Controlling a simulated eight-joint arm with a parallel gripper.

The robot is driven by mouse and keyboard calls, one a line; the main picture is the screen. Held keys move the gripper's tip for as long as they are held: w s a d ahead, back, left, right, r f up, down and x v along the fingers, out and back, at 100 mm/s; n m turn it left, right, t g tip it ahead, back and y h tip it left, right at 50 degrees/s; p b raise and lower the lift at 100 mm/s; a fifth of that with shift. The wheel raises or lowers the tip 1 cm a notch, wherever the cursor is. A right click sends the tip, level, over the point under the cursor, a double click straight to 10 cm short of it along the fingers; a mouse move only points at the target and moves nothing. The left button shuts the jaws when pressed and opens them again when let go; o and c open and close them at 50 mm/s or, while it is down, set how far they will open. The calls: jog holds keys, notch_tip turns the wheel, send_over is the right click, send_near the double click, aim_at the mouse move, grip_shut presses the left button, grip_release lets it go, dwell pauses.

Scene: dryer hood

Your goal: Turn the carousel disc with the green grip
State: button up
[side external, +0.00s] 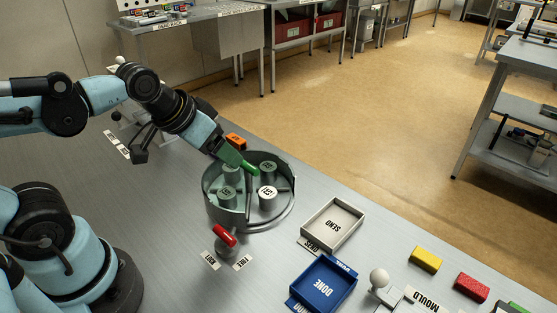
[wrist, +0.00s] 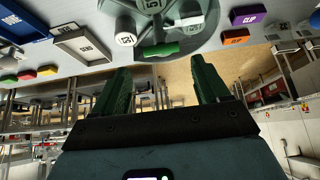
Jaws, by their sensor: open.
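The round grey carousel (side external: 284,219) stands on the metal table, with several upright numbered cylinders inside its low wall. Its green grip (wrist: 160,49) shows in the wrist view at the carousel's near edge, just beyond my fingertips. In the side view the grip is hard to separate from my green fingers. My gripper (side external: 238,160) reaches down over the carousel's back edge. In the wrist view my gripper (wrist: 162,70) is open, fingers wide apart, with nothing between them. I cannot tell whether either finger touches the grip.
A red-handled lever (side external: 225,236) with two labels stands at the carousel's front. An orange block (side external: 236,141) lies close behind. A grey tray (side external: 333,224), a blue tray (side external: 323,284), a white-knobbed lever (side external: 379,279) and coloured blocks lie to the right.

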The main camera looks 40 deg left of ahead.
aim_at(247, 164)
jog(key=shift+o, duration=1.1)
jog(key=w+r+g, duration=0.5)
jog(key=shift+w+r, duration=0.2)
jog(key=shift+w, duration=0.05)
jog(key=shift+g, duration=0.8)
jog(key=f, duration=0.7)
jog(key=w+f, duration=0.1)
jog(key=f, duration=0.3)
jog(key=shift+w+f, duration=0.1)
jog(key=shift+f, duration=0.15)
jog(key=c, duration=1.5)
